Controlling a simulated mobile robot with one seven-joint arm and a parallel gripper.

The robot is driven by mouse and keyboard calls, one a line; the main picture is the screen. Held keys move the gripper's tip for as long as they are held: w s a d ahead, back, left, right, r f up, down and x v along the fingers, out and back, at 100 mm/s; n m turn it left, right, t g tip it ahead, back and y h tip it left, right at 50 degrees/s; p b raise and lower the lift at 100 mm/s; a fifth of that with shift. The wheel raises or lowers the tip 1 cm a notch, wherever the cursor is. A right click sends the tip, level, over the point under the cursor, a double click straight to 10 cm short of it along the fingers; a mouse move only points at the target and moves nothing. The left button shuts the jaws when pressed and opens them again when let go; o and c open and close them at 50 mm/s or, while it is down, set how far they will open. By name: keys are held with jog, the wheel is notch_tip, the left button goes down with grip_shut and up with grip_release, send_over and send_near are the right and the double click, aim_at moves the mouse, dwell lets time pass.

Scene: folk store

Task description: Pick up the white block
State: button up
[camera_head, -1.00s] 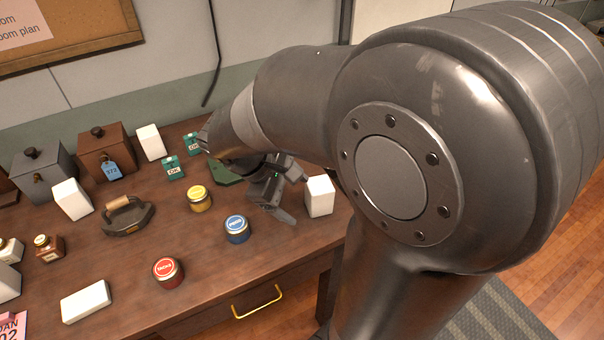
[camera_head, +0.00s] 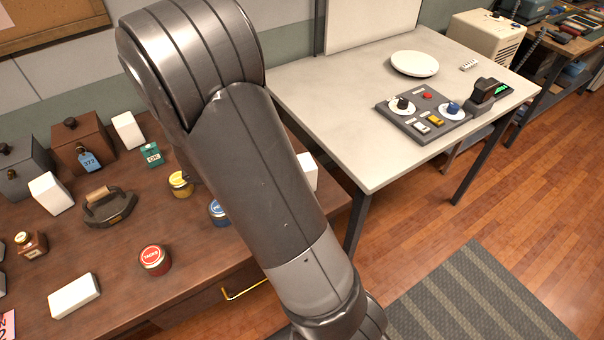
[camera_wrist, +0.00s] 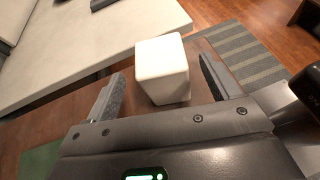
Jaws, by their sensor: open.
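A white block (camera_wrist: 162,68) stands in the wrist view between the two spread fingers of my gripper (camera_wrist: 161,74). The gripper is open, with a visible gap on each side of the block. In the head view, a white block (camera_head: 308,172) shows at the right end of the brown table, partly covered by my arm; my gripper is hidden there. Other white blocks stand by the brown box (camera_head: 128,131), stand by the flat iron (camera_head: 51,194), and lie near the front edge (camera_head: 74,297).
On the brown table are the iron (camera_head: 109,208), a red-lidded jar (camera_head: 155,260), a yellow jar (camera_head: 180,184), and a blue jar (camera_head: 217,212), partly hidden by my arm. A pale table (camera_head: 330,105) with a control panel (camera_head: 425,116) stands to the right.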

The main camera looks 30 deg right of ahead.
aim_at(308, 164)
jog(key=shift+r+x, duration=0.15)
jog(key=shift+x, duration=1.4)
jog(key=shift+r+x, duration=0.2)
jog(key=shift+x, duration=1.35)
jog(key=shift+d, duration=0.15)
jog(key=shift+c, duration=0.3)
jog(key=c, duration=1)
